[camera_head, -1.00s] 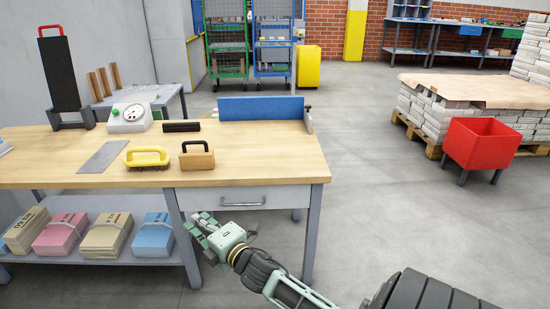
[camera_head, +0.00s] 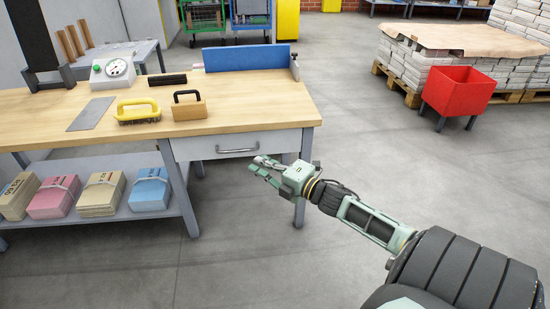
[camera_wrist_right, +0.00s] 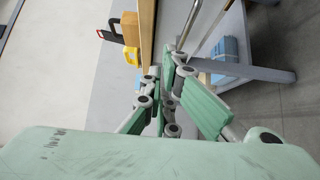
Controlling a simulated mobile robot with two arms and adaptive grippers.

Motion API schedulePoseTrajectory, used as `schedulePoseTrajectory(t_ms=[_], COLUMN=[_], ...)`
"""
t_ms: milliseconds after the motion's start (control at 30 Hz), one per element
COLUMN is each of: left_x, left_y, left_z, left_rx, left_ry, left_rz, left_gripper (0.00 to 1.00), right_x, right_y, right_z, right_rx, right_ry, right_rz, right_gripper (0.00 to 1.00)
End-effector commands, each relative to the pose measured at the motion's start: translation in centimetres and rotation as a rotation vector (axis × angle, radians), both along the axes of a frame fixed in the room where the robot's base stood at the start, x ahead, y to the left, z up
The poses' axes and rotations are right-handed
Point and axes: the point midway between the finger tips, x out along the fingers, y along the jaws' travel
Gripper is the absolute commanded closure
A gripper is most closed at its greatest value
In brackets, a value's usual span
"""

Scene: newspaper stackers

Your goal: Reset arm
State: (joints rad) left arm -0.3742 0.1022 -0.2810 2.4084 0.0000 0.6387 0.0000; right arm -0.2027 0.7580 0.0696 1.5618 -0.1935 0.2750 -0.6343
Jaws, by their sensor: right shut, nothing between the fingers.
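My right gripper (camera_head: 264,168) is in front of the workbench's drawer side in the head view, pointing left toward the bench. It is shut and empty, apart from the drawer (camera_head: 240,145) and its handle as far as I can see. The right wrist view shows its green fingers (camera_wrist_right: 165,108) close together, with the bench edge beyond. My right arm reaches in from the lower right. My left gripper is in neither view.
A red bin (camera_head: 458,90) stands at right. Floor beside the bench is clear.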

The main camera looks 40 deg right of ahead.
Motion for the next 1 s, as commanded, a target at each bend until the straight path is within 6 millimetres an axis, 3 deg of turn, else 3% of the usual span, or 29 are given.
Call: schedulePoseTrajectory(t_ms=[367,467,567,667,700,800,900,1000], left_x=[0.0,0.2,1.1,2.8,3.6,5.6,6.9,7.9], left_y=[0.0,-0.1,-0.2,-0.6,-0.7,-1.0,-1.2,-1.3], left_z=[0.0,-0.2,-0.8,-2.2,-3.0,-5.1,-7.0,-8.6], left_rx=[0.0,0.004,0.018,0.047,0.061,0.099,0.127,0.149], left_ry=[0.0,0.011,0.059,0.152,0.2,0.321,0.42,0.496], left_rz=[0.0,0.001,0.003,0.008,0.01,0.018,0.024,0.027], left_gripper=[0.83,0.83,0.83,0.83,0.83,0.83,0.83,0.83], right_x=[-0.3,-0.4,-0.9,-2.1,-2.9,-4.8,-6.4,-7.8], right_y=[-0.7,0.2,3.5,9.6,12.5,19.0,23.3,26.2], right_z=[0.2,0.1,-0.4,-0.5,-0.1,1.9,4.2,6.7], right_rx=[0.002,0.026,0.126,0.32,0.42,0.677,0.878,1.039], right_ry=[-0.001,0.002,0.01,0.026,0.035,0.056,0.072,0.082], right_rz=[0.014,0.021,0.042,0.081,0.1,0.142,0.174,0.2], right_gripper=[1.0,1.0,1.0,1.0,1.0,1.0,1.0,1.0])
